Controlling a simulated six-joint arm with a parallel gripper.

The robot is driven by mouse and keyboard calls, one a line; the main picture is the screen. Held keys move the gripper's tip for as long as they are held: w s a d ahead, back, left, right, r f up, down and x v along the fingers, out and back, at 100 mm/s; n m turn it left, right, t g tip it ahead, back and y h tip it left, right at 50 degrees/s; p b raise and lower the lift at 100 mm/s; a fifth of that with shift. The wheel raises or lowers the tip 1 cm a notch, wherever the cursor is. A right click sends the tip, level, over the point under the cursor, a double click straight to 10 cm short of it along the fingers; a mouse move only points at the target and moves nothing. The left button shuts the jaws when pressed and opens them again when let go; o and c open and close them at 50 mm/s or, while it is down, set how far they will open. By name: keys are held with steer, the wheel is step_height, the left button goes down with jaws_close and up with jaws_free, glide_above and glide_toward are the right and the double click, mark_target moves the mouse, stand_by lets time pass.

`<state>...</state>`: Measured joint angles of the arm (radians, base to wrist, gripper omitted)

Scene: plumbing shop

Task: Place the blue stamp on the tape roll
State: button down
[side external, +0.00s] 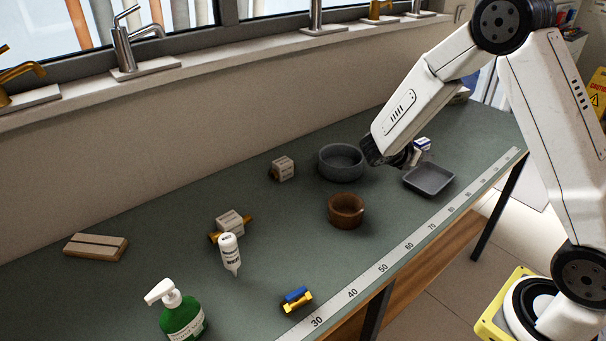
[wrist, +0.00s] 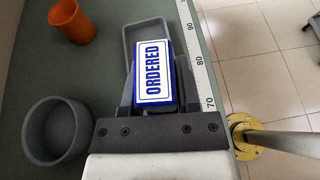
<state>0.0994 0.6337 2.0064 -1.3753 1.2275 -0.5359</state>
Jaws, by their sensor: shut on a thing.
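In the side view the stamp's blue and white end (side external: 422,144) shows just beyond my gripper (side external: 410,157), above the back edge of the grey tray (side external: 429,180). A short brown round thing (side external: 346,211), open at the top, stands left of and nearer than the tray. It looks like the tape roll, though I cannot be sure. It does not show in the wrist view.
A grey round bowl (side external: 341,163) stands left of my gripper and also shows in the wrist view (wrist: 56,131). An orange cup (wrist: 72,22) stands farther along. Boxes (side external: 283,168), a white bottle (side external: 229,254) and a green pump bottle (side external: 182,316) stand farther left. A ruler strip (side external: 405,245) lines the front edge.

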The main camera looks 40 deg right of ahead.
steer(key=s+a+r, duration=0.1)
steer(key=s+a, duration=0.1)
steer(key=a, duration=0.6)
steer(key=s+a+r+n+t, duration=0.1)
steer(key=s+a, duration=0.2)
steer(key=a, duration=0.5)
steer(key=shift+s, duration=0.15)
glide_above(348, 203)
steer(key=s, duration=0.1)
steer(key=f, duration=0.8)
steer(key=shift+s, duration=0.2)
steer(key=shift+w+f, duration=0.5)
steer(key=shift+f, duration=0.1)
steer(key=shift+w+f, duration=0.2)
steer(key=shift+f, duration=1.6)
